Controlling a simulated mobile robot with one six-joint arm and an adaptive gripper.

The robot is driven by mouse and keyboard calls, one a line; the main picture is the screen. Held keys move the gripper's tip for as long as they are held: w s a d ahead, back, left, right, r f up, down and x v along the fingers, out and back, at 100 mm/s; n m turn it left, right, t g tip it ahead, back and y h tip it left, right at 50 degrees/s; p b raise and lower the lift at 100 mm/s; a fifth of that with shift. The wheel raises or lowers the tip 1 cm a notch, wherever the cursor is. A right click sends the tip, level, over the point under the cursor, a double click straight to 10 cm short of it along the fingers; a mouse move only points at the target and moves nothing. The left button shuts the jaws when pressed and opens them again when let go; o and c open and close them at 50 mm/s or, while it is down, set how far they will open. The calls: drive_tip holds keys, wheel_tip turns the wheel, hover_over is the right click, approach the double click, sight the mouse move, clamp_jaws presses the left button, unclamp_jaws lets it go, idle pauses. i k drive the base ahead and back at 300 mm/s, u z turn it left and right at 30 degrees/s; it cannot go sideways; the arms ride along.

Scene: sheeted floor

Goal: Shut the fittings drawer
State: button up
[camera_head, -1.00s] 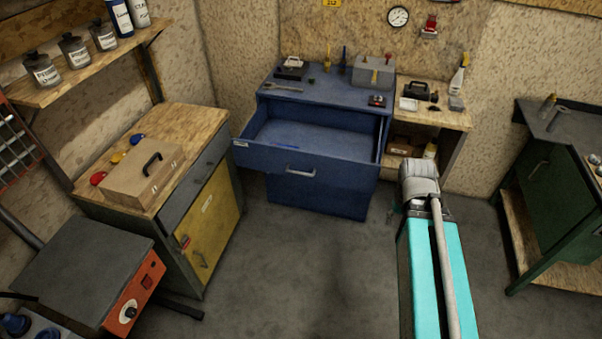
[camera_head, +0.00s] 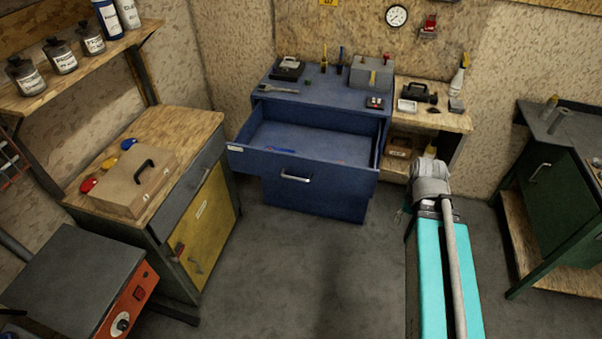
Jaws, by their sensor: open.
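The blue cabinet's wide top drawer (camera_head: 300,165) is pulled well out, with a bar handle on its front and a small white label at the front's left end. A few small red and blue items lie inside it; most of its floor is bare. I cannot read the label. My teal arm rises at the lower right, in front of the cabinet's right side. Only a small part of my gripper (camera_head: 402,214) shows, low beside the arm's left edge. It looks open and empty, apart from the drawer front.
A wooden-topped bench (camera_head: 150,140) with a yellow door stands left of the drawer, near its left corner. An orange-fronted machine (camera_head: 80,285) is at lower left. A green workbench (camera_head: 550,190) stands at right. The grey floor (camera_head: 300,270) before the drawer is clear.

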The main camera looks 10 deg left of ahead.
sight(320, 138)
drive_tip(key=i, duration=0.85)
drive_tip(key=u, duration=0.05)
